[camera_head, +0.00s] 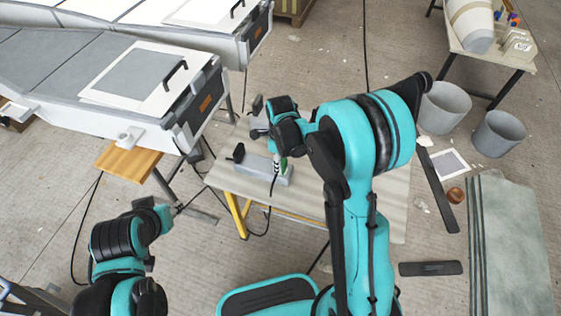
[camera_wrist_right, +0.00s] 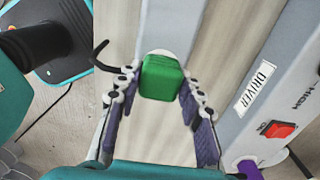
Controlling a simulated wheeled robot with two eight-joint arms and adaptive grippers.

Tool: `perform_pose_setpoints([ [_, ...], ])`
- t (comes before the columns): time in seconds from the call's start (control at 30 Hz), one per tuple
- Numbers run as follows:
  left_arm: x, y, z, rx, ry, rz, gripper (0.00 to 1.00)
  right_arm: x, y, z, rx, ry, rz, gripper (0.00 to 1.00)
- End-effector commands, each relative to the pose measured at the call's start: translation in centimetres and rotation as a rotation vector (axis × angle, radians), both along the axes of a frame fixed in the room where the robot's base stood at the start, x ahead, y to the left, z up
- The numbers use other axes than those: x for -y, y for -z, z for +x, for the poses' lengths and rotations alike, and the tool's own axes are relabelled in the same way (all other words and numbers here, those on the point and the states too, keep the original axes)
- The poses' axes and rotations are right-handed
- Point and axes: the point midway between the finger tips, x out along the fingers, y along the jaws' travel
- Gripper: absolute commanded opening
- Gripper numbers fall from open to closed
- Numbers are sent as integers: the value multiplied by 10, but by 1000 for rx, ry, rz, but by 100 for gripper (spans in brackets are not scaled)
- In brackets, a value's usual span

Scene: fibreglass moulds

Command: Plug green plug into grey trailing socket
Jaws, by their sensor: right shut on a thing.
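The green plug (camera_wrist_right: 161,78) is between the fingers of my right gripper (camera_wrist_right: 160,100) in the right wrist view, and they are shut on it. In the head view a sliver of the green plug (camera_head: 284,162) shows below my right gripper (camera_head: 279,165). The plug is at the right end of the grey trailing socket (camera_head: 256,167), which lies on the table; the socket also shows in the wrist view (camera_wrist_right: 170,22). Whether its pins are in the socket is hidden. My left gripper (camera_head: 170,212) is off the table at the lower left; its fingers are unclear.
A black plug (camera_head: 238,152) stands at the socket's left end. A grey driver box (camera_wrist_right: 270,80) with a red switch (camera_wrist_right: 279,129) is beside my right gripper. The workbench (camera_head: 385,215) is clear at the right. Large moulds (camera_head: 100,80) stand behind left; grey buckets (camera_head: 498,134) stand right.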

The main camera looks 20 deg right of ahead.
Motion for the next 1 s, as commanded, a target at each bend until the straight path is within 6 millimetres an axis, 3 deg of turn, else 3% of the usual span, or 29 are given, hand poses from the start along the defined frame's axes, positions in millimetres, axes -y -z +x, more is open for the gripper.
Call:
perform_pose_setpoints([
  [0.03,0,0,0,0,0,0,40,0,0,0,0,0,0,45],
  [0.1,0,0,0,0,0,0,40,0,0,0,0,0,0,61],
  [0.47,0,0,0,0,0,0,40,0,-4,0,0,0,0,61],
  [0.57,0,0,0,0,0,0,40,0,-15,0,0,0,0,61],
  [1.0,0,0,0,0,0,0,40,0,-101,0,0,0,0,61],
])
